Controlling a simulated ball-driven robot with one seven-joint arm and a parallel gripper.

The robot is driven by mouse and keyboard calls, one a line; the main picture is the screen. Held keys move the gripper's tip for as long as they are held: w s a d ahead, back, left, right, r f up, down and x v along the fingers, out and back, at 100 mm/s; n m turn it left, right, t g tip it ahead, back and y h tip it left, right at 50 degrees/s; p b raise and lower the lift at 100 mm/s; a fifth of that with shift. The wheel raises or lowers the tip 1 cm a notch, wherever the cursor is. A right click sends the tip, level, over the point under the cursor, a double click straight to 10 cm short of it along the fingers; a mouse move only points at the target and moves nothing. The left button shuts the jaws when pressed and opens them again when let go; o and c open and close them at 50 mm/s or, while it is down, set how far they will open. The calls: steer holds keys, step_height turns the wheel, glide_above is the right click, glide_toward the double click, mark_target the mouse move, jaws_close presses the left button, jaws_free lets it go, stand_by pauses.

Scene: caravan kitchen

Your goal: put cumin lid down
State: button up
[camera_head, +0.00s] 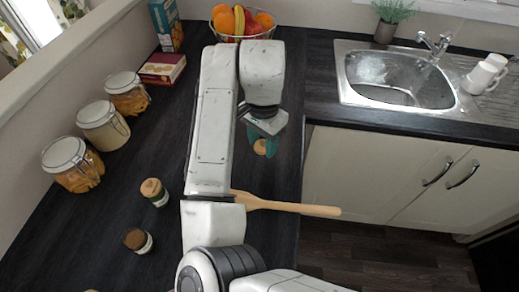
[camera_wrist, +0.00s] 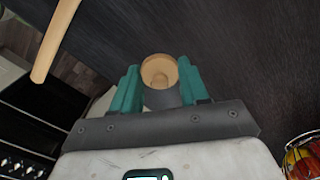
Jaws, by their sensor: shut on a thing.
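My gripper (camera_head: 262,143) has teal fingers and is shut on a round, light-wood lid, the cumin lid (camera_head: 260,147). In the wrist view the lid (camera_wrist: 159,70) sits between the fingertips of my gripper (camera_wrist: 159,82), showing a round, recessed face. The lid is over the dark worktop, near its front edge; I cannot tell whether it touches the surface. A small jar with a brown top (camera_head: 136,239) stands at the lower left; I cannot tell whether that top is a lid or bare contents. Another small jar has a tan lid (camera_head: 151,187).
A wooden spoon (camera_head: 300,208) juts past the worktop edge. Large storage jars (camera_head: 103,126) line the left wall. A fruit bowl (camera_head: 243,24) and boxes (camera_head: 163,68) stand at the back. The sink (camera_head: 395,78) is at right.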

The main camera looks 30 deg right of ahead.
mark_target(260, 157)
steer(key=shift+w+a+f, duration=0.1)
steer(key=shift+w+f, duration=0.3)
steer(key=shift+w+f+p, duration=0.15)
steer(key=shift+f+p, duration=0.3)
steer(key=shift+f, duration=1.3)
steer(key=shift+f, duration=0.15)
steer(key=o, duration=1)
step_height(260, 157, up, 12)
steer(key=shift+r, duration=0.2)
